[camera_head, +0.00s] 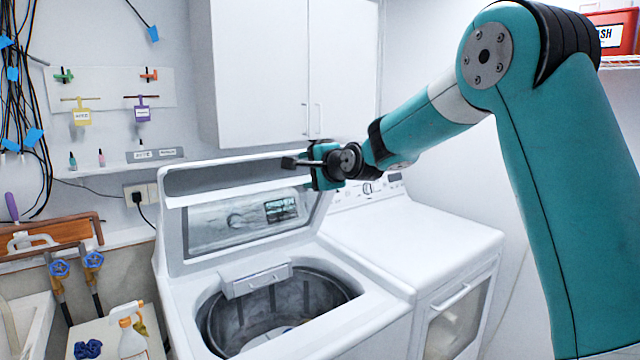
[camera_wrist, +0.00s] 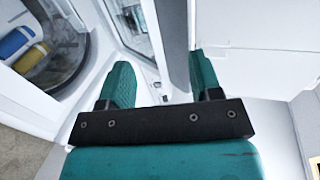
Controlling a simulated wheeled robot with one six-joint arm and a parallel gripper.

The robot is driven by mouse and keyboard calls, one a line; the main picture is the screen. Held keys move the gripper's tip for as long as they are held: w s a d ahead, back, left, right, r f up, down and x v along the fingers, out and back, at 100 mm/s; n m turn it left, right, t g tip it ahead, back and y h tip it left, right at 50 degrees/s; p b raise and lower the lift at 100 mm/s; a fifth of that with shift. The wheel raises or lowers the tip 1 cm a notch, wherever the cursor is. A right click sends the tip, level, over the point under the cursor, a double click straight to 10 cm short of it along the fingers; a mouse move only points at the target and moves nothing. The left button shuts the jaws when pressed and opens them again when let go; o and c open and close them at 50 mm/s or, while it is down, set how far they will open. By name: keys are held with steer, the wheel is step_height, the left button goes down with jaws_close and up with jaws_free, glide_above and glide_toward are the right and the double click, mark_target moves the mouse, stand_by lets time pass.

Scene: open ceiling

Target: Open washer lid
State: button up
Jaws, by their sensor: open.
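The white washer (camera_head: 172,300) stands in the middle of the head view with its round tub (camera_head: 285,310) exposed. Its lid (camera_head: 176,235), a white frame with a window, is raised and leans back. My gripper (camera_head: 300,163) is at the lid's upper right edge. In the wrist view my gripper (camera_wrist: 162,82) is open, its teal fingers apart. A pale edge of the lid (camera_wrist: 150,25) runs up between the fingers; contact cannot be told. The tub shows at left in the wrist view, with blue (camera_wrist: 14,42) and yellow (camera_wrist: 31,58) items inside.
A white dryer (camera_head: 420,235) stands against the washer's right side. White cabinets (camera_head: 262,75) hang above and behind my gripper. A spray bottle (camera_head: 132,335) and blue valves (camera_head: 60,268) are at left. Open air lies over the tub.

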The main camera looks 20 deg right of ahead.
steer(key=shift+b+v, duration=0.65)
steer(key=shift+v, duration=1.65)
steer(key=shift+a, duration=0.1)
